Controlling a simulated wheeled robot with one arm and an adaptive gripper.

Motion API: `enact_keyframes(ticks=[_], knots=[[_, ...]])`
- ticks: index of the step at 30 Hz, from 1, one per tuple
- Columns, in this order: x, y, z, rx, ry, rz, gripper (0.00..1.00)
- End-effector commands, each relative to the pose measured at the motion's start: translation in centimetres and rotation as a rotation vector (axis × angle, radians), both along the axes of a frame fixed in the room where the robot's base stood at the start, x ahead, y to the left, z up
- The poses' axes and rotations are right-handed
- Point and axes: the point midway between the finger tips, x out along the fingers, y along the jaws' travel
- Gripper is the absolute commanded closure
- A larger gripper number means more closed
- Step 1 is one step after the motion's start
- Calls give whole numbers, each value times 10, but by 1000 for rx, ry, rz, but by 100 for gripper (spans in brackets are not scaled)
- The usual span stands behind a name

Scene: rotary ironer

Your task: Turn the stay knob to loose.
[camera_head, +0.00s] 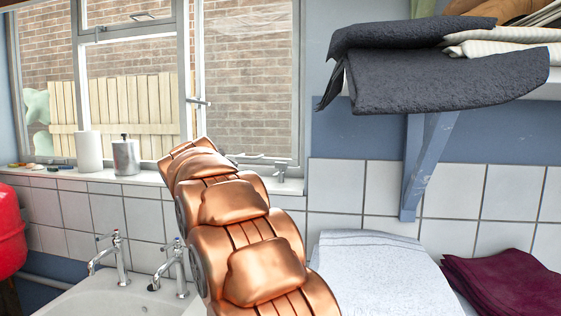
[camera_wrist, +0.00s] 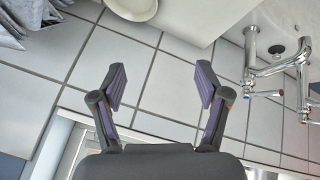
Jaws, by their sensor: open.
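My copper-coloured arm reaches up toward the window sill in the head view and hides my gripper there. In the wrist view my gripper (camera_wrist: 160,84) is open and empty, its two dark fingers wide apart in front of white wall tiles. The window (camera_head: 245,80) stands behind the arm in the head view. A small metal fitting (camera_head: 281,172) shows at the lower right of its frame, right of the arm's end. I cannot tell whether it is the stay knob. A window handle (camera_head: 197,102) sits on the upright frame. No knob shows between the fingers.
Chrome taps (camera_head: 116,252) stand over the white sink (camera_head: 75,295); taps also show in the wrist view (camera_wrist: 280,65). A metal canister (camera_head: 126,157) and a white roll (camera_head: 89,151) stand on the sill. A shelf bracket (camera_head: 425,165) and dark towels (camera_head: 440,75) are at the right.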

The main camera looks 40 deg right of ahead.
Motion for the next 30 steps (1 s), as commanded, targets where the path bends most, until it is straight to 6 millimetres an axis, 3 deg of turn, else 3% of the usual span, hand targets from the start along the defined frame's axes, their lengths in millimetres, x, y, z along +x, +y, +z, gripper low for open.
enact_keyframes(ticks=[6, 15, 22, 30], knots=[[50, -60, 51, -97, -145, -117, 25], [91, -137, 114, -222, -354, -279, 25], [100, -188, 150, -302, -506, -398, 25], [96, -216, 171, -350, -609, -475, 25]])
